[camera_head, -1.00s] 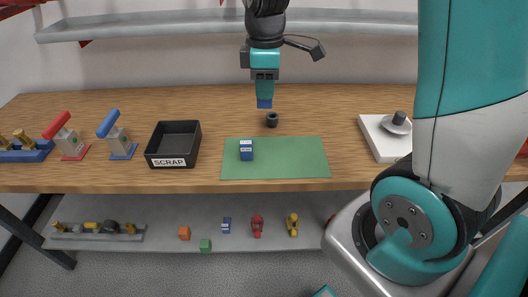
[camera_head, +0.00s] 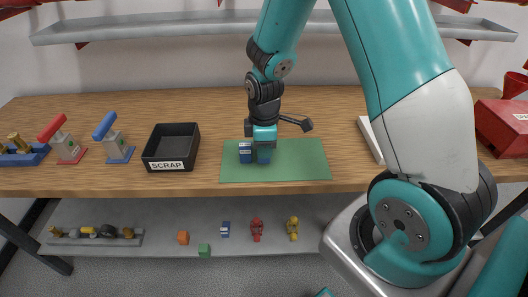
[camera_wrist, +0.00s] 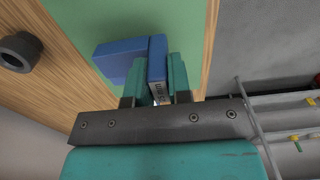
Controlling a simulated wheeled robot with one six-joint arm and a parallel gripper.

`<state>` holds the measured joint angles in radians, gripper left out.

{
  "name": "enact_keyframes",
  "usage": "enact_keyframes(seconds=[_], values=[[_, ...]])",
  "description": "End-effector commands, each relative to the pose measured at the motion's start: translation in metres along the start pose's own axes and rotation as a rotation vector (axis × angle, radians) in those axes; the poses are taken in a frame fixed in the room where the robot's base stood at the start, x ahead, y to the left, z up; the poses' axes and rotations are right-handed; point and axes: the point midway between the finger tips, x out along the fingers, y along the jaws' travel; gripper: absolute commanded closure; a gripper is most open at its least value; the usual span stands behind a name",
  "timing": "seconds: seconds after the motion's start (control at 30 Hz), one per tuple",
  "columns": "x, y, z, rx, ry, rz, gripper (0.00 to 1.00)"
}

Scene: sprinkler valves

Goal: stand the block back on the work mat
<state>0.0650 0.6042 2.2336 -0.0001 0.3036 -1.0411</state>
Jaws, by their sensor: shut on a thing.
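My gripper (camera_head: 263,155) is shut on a blue block (camera_wrist: 157,66) and is low over the green work mat (camera_head: 300,160), left of the mat's middle. The held block shows between the two fingers in the wrist view; its lower end is hard to see, so I cannot tell whether it touches the mat. A second blue block (camera_head: 245,152) with a white label stands on the mat just left of my gripper. In the wrist view this other block (camera_wrist: 118,58) is right beside the held one, close or touching.
A black scrap tray (camera_head: 172,165) stands left of the mat. Red-handled (camera_head: 66,140) and blue-handled (camera_head: 114,138) valves stand farther left. A white plate (camera_head: 371,138) is to the right. The mat's right half is clear.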

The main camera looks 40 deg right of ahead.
Motion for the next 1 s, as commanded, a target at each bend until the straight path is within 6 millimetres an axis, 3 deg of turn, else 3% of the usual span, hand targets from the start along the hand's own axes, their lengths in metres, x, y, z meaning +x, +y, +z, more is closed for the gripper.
enact_keyframes(seconds=[0.13, 0.5, 0.53, 0.63, 1.0], values=[[0.017, 0.000, 0.000, -0.001, -0.001, -0.001, 1.00], [0.021, 0.000, 0.000, -0.001, 0.000, 0.000, 1.00], [0.021, 0.000, 0.000, -0.001, 0.000, 0.000, 0.77], [0.020, 0.000, 0.000, -0.001, 0.000, 0.000, 0.56], [0.012, 0.000, -0.001, -0.001, 0.002, 0.003, 0.56]])
